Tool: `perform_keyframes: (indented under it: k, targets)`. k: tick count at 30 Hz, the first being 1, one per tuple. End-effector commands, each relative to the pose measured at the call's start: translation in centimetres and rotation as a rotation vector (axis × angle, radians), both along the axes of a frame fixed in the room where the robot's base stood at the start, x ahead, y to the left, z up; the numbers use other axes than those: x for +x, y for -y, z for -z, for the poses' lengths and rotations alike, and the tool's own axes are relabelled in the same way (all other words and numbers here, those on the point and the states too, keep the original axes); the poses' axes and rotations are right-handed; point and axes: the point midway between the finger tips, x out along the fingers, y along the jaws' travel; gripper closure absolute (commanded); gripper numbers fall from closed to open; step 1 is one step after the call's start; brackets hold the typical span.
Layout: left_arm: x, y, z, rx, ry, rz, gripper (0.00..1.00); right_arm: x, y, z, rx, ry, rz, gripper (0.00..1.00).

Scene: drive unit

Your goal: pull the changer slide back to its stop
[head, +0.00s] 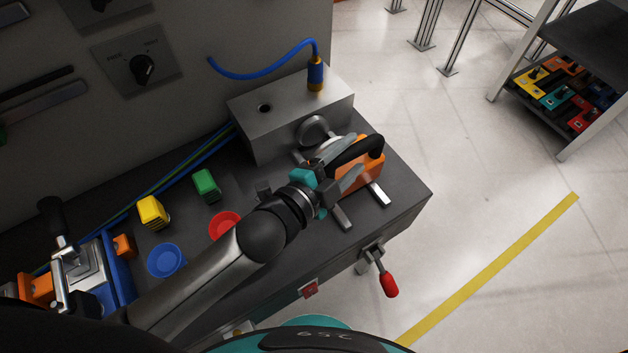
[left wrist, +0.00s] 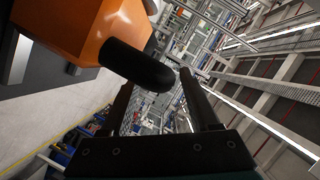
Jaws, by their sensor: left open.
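The changer slide appears to be the orange block (head: 371,174) with a black curved handle (head: 366,147), on steel rails at the right end of the dark bench. My left gripper (head: 350,162) is open at the handle. In the left wrist view the orange block (left wrist: 75,28) fills the top left, and the rounded handle (left wrist: 140,66) reaches toward the space between the fingertips of the left gripper (left wrist: 156,82). I cannot tell whether the fingers touch the handle. The arm hides part of the slide and rails. My right gripper is not in view.
A steel block (head: 285,108) with a blue cable (head: 262,75) stands behind the slide. A red-tipped lever (head: 388,284) hangs at the bench front. Green (head: 206,184) and yellow (head: 152,212) blocks and red (head: 224,225) and blue (head: 166,260) dishes lie left.

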Motion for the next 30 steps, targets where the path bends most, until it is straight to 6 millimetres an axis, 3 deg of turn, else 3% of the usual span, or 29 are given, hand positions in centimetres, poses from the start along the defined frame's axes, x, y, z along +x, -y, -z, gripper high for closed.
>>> perform_keyframes:
  k: [18,30]
  targets:
    - [-8.0,-5.7,-2.1,0.000,-0.004,0.002,0.38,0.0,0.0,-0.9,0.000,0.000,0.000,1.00]
    - [-10.2,-7.4,-2.8,0.000,0.000,0.001,0.38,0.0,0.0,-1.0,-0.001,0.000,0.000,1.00]
